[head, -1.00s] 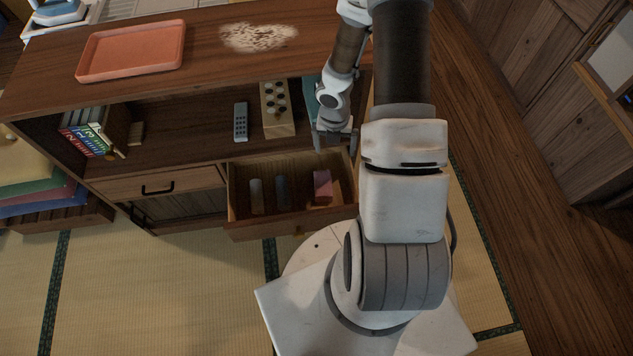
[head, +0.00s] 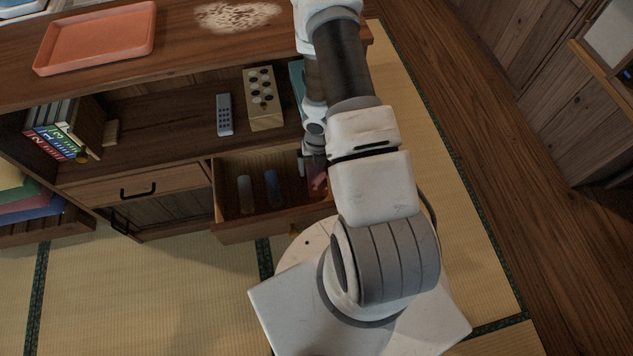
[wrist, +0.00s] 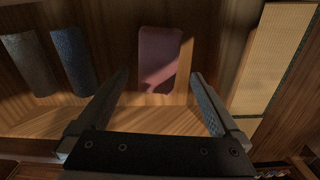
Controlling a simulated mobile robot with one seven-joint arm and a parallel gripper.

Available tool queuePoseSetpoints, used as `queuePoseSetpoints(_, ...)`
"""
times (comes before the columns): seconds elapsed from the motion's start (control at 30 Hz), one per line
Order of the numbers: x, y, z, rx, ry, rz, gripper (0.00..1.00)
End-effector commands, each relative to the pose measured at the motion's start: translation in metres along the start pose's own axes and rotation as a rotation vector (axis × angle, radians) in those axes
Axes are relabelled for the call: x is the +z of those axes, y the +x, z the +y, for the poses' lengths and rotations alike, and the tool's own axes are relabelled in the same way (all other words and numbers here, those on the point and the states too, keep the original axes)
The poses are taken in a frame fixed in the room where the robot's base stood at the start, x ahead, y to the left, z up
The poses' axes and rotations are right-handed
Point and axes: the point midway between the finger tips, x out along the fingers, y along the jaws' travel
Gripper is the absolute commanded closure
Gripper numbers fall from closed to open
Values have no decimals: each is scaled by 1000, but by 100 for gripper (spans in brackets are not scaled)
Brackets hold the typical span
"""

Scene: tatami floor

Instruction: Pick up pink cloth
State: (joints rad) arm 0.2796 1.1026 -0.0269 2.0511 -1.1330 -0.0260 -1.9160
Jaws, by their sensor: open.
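The pink cloth (wrist: 158,62) lies folded or rolled in the open drawer, toward its right side. In the head view the pink cloth (head: 318,183) is partly hidden by my arm. My gripper (wrist: 162,82) is open and empty in the wrist view, its two fingers spread to either side of the cloth's near end. The cloth appears beyond the fingertips, and I cannot tell whether they touch it. In the head view my gripper (head: 308,163) is over the right part of the drawer, mostly covered by my arm.
The open drawer (head: 262,228) also holds a grey roll (head: 245,193) and a blue roll (head: 271,187) on its left. A remote (head: 224,114) and a wooden box with dark round pieces (head: 263,98) stand on the shelf above. An orange tray (head: 95,38) is on the cabinet top.

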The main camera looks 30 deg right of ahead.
Motion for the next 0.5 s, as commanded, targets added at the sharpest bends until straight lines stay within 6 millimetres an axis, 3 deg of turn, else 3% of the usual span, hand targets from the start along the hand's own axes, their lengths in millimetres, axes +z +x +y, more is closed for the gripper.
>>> queuePoseSetpoints(0.27, 0, 18, 1, 0, -1, 0, 0)
queuePoseSetpoints(0.5, 0, 54, 4, 0, -1, 1, 0)
